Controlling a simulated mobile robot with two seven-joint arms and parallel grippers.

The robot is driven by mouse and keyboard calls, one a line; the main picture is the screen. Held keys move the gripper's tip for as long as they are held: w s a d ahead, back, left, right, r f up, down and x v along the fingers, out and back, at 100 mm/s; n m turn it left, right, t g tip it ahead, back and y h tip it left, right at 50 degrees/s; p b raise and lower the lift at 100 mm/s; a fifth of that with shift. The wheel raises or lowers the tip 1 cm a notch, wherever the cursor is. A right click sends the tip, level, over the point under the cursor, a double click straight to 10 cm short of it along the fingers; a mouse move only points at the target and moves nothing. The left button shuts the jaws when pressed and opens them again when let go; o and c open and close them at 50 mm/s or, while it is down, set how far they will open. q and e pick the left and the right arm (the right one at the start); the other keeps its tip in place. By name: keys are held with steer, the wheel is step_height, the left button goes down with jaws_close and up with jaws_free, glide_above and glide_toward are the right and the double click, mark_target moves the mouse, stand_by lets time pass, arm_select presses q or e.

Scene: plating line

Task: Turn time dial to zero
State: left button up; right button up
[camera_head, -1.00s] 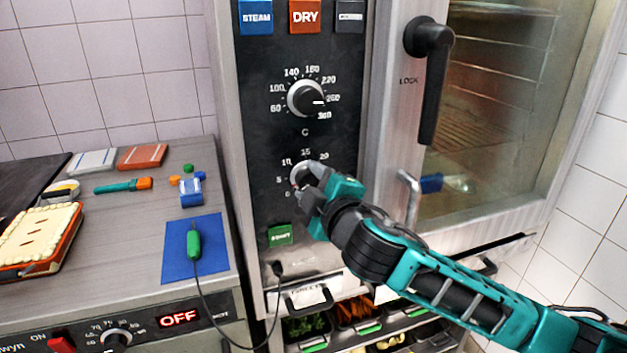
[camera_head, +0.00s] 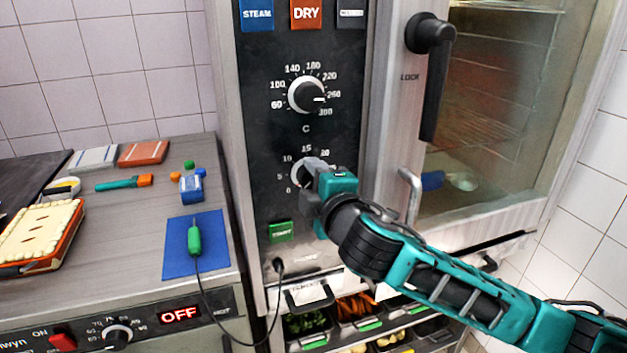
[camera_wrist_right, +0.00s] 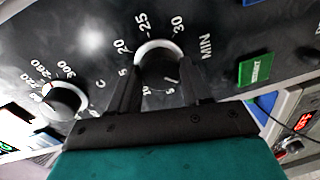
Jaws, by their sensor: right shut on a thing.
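The time dial (camera_head: 308,168) is a dark knob with a pale ring on the oven's black panel, largely hidden behind my right gripper in the head view. In the right wrist view, the time dial (camera_wrist_right: 158,66) stands between my two dark fingers, with numbers and MIN printed around it. My right gripper (camera_head: 314,184) is shut on the dial, and its fingers (camera_wrist_right: 158,88) lie on either side of it. A white pointer mark shows on the knob's lower right in the wrist view. My left gripper is not in view.
The temperature dial (camera_head: 307,96) is above, and the green START button (camera_head: 281,231) is below. The door handle (camera_head: 430,75) and a lower metal handle (camera_head: 410,195) stand to the right. A cable hangs from a socket below the panel.

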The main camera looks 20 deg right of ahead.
steer(key=shift+w+d+r, duration=0.1)
steer(key=shift+r, duration=0.1)
steer(key=o, duration=1.1)
steer(key=shift+f, duration=0.15)
steer(key=shift+c, duration=0.2)
steer(key=s+r, duration=0.1)
steer(key=s, duration=1.1)
steer(key=shift+s+d, duration=0.35)
